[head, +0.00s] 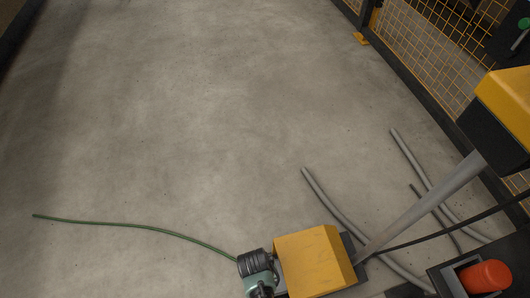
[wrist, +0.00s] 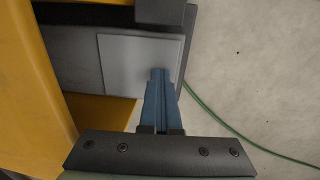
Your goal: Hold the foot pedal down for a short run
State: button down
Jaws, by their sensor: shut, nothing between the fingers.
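The foot pedal shows in the wrist view as a light grey plate (wrist: 128,62) in a dark housing, with yellow guard walls at the left and above. My gripper (wrist: 158,74) has its two blue fingers pressed together, with nothing between them. The fingertips overlap the right part of the plate; I cannot tell whether they touch it or whether it is pressed down. In the head view the pedal's yellow hood (head: 312,262) stands at the bottom centre and hides the plate. My wrist is close against the hood's left side, and the fingertips are hidden there.
A thin green hose (head: 130,224) lies on the concrete left of the pedal. Grey pipes (head: 335,205) and a slanted grey post (head: 425,205) are at the right. A red button (head: 485,277) sits at bottom right. Yellow mesh fencing (head: 425,45) runs along the right. The middle floor is clear.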

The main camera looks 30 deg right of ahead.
notch_tip(320, 180, up, 14)
jog(key=p, duration=1)
jog(key=shift+a+p, duration=0.35)
jog(key=shift+a, duration=0.1)
jog(key=shift+w, duration=0.2)
